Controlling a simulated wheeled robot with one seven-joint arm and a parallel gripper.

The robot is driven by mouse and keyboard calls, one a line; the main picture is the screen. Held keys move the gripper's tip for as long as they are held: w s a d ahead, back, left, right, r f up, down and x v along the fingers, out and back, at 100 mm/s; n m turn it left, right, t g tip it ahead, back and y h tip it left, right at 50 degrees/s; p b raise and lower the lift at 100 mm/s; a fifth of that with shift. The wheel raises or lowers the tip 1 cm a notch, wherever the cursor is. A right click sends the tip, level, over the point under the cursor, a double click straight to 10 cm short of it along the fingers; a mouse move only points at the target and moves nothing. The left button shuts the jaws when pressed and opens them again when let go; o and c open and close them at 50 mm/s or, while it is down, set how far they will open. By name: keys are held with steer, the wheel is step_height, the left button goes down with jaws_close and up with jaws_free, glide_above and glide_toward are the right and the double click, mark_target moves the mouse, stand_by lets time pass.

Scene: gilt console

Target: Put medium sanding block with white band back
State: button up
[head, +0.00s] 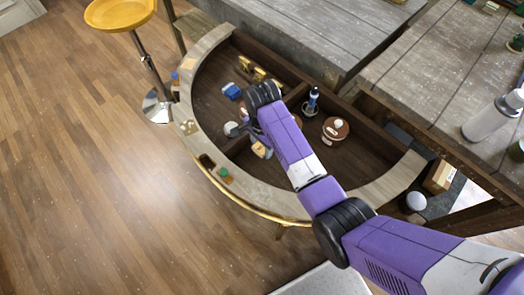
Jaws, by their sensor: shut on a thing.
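My gripper (256,138) hangs over the recessed well of the curved console (402,178), at the end of my purple arm, and is partly hidden by it. It is shut on a small tan block with a pale band (262,151), which appears to be the medium sanding block with white band. The block shows just left of my forearm, near the dark divider (238,147). Whether it touches the floor of the well cannot be told. Yellow-gold blocks (252,70) and a blue-and-white item (231,91) lie in the upper left compartment.
A dark blue bottle (311,101) and a round brown tin (335,129) stand right of my arm. A yellow stool (119,14) stands at the upper left. Grey tabletops lie behind.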

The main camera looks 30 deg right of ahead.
mark_target(262, 152)
steer(key=shift+f, duration=1.9)
steer(key=shift+f, duration=0.1)
steer(key=o, duration=1.5)
steer(key=shift+c, duration=0.2)
step_height(262, 152, up, 12)
steer(key=shift+r, duration=0.15)
